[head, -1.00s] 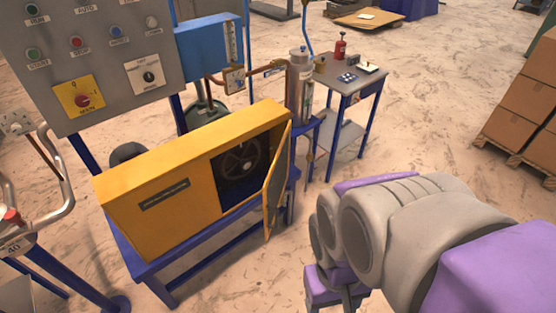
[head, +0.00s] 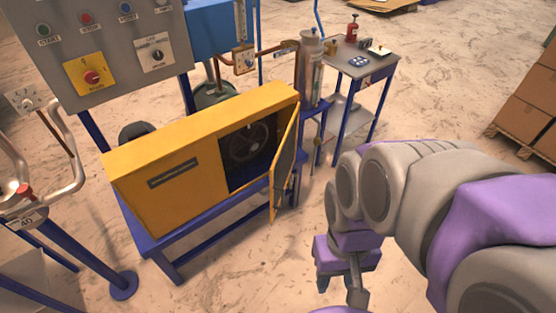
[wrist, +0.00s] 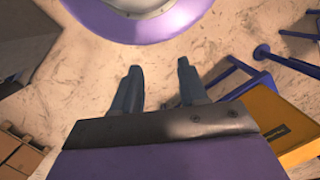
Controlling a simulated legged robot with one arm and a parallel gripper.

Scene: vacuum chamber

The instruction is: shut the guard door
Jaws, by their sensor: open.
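The yellow guard housing (head: 185,165) stands on a blue frame in the head view. Its guard door (head: 284,165) is hinged at the right end of the opening and stands swung outward. The opening (head: 247,155) shows a dark wheel inside. My gripper (head: 340,290) hangs to the right of and nearer than the door, apart from it. In the wrist view my gripper (wrist: 160,85) is open and empty, its two fingers spread over the bare floor. The yellow housing (wrist: 285,125) shows at the right edge there; the door is not clear in that view.
A grey control panel (head: 115,45) stands behind the housing on the left. A grey cylinder (head: 311,70) and a small table (head: 362,62) are behind the door. Pipes (head: 60,150) stand at left. Boxes on a pallet (head: 530,105) are at right.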

